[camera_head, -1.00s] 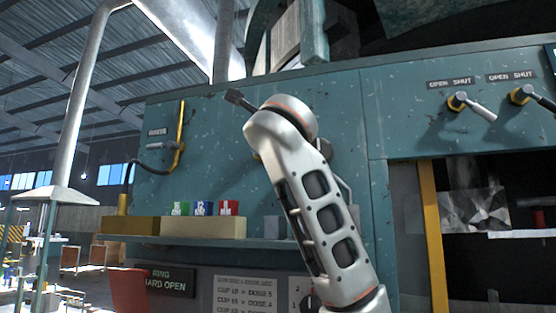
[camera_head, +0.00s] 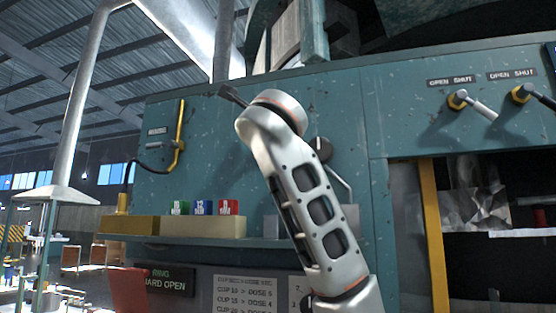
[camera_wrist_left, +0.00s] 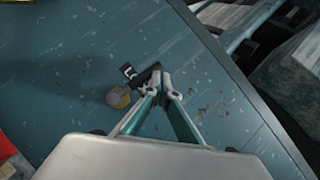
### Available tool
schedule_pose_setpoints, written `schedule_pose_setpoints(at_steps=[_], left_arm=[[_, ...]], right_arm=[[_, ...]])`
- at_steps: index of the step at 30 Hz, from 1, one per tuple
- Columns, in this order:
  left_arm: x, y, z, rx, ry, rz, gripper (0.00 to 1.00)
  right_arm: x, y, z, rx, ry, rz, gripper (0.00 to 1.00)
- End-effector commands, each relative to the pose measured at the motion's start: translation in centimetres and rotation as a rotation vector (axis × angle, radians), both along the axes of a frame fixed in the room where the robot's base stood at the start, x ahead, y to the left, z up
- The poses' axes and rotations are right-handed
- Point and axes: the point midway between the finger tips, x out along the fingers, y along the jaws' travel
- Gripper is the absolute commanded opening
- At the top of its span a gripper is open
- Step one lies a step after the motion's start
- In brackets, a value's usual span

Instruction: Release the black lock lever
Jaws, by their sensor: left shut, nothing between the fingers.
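In the left wrist view a dark lever (camera_wrist_left: 145,74) with a yellow hub (camera_wrist_left: 118,97) stands on the teal panel. My left gripper (camera_wrist_left: 163,77) is shut and empty, its tips over or beside the dark handle's end; I cannot tell whether they touch. In the head view the gripper (camera_head: 230,92) shows as a small dark piece past my wrist, and my arm hides that lever. A second black-handled lever (camera_head: 535,97) is at the far right under an OPEN SHUT label. My right gripper is not in view.
A silver-handled lever (camera_head: 478,106) sits beside the black one at right. A yellow bracket (camera_head: 181,130) is on the panel at left.

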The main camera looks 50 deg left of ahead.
Motion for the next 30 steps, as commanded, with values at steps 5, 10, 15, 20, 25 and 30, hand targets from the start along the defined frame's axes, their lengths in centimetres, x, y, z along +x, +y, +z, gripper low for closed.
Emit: schedule_pose_setpoints(at_steps=[5, 10, 15, 20, 25, 30], left_arm=[[0.0, 0.0, 0.0, 0.000, -0.001, 0.001, 0.00], [0.5, -1.1, -0.1, 0.001, 0.001, 0.001, 0.00], [1.0, -3.6, -0.3, 0.002, -0.002, 0.005, 0.00], [-0.6, -7.0, -0.6, 0.002, -0.002, 0.003, 0.00], [-1.9, -9.8, -0.7, 0.002, -0.001, 0.004, 0.00], [-2.8, -11.5, -0.8, 0.000, 0.000, 0.006, 0.00]], right_arm=[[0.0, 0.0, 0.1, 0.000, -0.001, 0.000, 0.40], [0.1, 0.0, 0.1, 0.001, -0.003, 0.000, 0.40], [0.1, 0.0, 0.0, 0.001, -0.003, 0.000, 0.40], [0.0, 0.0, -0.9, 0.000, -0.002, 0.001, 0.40], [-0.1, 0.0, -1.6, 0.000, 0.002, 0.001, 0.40], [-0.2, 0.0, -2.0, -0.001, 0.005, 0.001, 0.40]])
